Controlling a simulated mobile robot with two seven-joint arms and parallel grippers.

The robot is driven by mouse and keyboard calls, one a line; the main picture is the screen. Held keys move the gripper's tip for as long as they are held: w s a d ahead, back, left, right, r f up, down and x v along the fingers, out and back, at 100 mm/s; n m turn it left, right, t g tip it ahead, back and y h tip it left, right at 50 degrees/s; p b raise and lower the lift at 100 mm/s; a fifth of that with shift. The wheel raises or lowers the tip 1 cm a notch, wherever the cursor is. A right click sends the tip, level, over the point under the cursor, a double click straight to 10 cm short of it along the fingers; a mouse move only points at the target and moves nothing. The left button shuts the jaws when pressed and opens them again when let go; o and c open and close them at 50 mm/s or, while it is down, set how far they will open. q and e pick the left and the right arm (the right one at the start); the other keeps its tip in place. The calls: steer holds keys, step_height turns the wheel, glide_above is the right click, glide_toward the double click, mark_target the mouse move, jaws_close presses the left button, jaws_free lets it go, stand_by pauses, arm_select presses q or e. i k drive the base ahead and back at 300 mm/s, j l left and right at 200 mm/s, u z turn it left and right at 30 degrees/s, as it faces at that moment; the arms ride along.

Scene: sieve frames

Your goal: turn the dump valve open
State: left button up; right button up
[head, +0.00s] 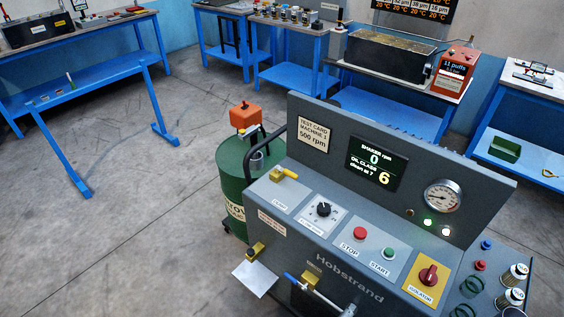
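The grey test machine (300,234) marked Hobstrand stands at the lower right. A blue lever (291,279) sticks out low on its front, beside a brass fitting (313,272) and a pale pipe (325,299) that runs toward the bottom edge. This looks like the dump valve, but I read no label that says so. Whether it is open or shut I cannot tell. A yellow handle (285,174) sits on the left of the sloped panel. A second brass fitting (257,249) with a white sheet (256,277) is on the front left. Neither gripper is in view.
The display (375,164) reads shaker rpm 0 and oil class 6. The panel has a stop button (360,233), a start button (388,254) and a red isolator (428,275). A green drum (236,178) stands left of the machine.

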mark_target(278, 169)
steer(key=i+j, duration=0.2)
steer(key=j, duration=0.15)
steer(key=i+j+z, duration=0.15)
steer(key=i+j, duration=0.2)
steer(key=j, duration=0.3)
steer(key=z, duration=0.05)
